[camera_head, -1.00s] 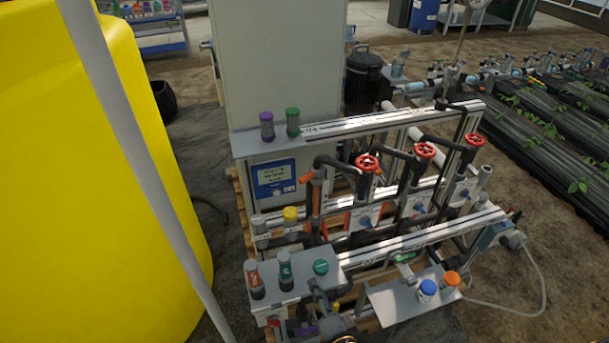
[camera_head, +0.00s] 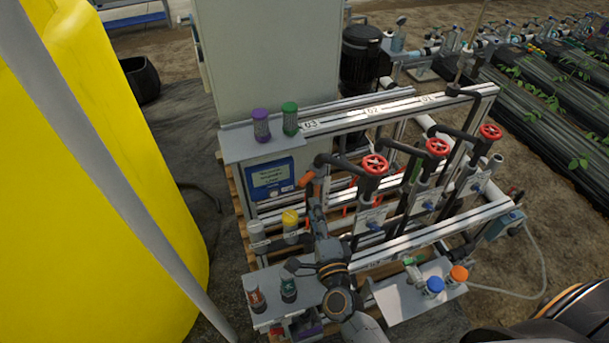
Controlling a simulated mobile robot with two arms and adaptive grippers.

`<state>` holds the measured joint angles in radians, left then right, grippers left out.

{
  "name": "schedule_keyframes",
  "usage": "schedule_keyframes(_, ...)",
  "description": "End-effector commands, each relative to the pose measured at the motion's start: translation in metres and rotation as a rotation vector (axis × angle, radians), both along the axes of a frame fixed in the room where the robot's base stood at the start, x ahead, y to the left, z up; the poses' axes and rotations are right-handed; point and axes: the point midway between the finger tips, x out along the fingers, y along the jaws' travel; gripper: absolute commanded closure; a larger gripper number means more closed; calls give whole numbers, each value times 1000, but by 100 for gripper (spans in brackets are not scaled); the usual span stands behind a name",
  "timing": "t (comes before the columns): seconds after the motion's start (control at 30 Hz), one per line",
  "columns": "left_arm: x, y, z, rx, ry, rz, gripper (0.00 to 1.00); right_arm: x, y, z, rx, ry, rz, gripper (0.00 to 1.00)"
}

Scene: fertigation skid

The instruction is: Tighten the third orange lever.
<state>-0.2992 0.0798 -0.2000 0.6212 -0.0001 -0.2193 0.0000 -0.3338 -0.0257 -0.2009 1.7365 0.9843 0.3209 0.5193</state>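An orange lever (camera_head: 307,178) shows at the left end of the pipework, under the "03" end of the top rail. Smaller orange-red parts show among the lower pipes, partly hidden by pipes and rails. My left gripper is not in view.
Red handwheels (camera_head: 375,165) stand on the pipes to the right. A yellow-capped part (camera_head: 290,219) and bottles (camera_head: 288,288) are left of my arm. A grey shelf (camera_head: 405,300) holds blue- and orange-capped jars. A yellow tank (camera_head: 150,190) fills the left.

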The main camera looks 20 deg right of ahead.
Motion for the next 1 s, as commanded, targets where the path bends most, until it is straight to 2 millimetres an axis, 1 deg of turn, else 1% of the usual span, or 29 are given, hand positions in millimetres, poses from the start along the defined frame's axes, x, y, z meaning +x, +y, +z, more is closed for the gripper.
schedule_keyframes(0.03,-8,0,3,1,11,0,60,13,-1,3,0,-4,-1,62)
schedule_keyframes(0.1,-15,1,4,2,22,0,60,28,-2,3,0,-4,0,62)
schedule_keyframes(0.2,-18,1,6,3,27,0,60,50,-4,3,-1,-3,0,62)
schedule_keyframes(0.3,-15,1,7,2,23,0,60,70,-6,2,-1,-2,0,62)
schedule_keyframes(0.4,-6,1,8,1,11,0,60,86,-7,2,-2,-2,0,62)
schedule_keyframes(0.5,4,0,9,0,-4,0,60,98,-8,1,-2,-1,1,62)
schedule_keyframes(0.6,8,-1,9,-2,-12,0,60,105,-9,0,-1,0,1,62)
schedule_keyframes(0.7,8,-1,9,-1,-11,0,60,109,-9,0,-1,0,0,62)
schedule_keyframes(0.97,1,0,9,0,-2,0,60,109,-9,0,-1,1,0,62)
schedule_keyframes(1.0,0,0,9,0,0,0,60,109,-9,0,-1,0,0,70)
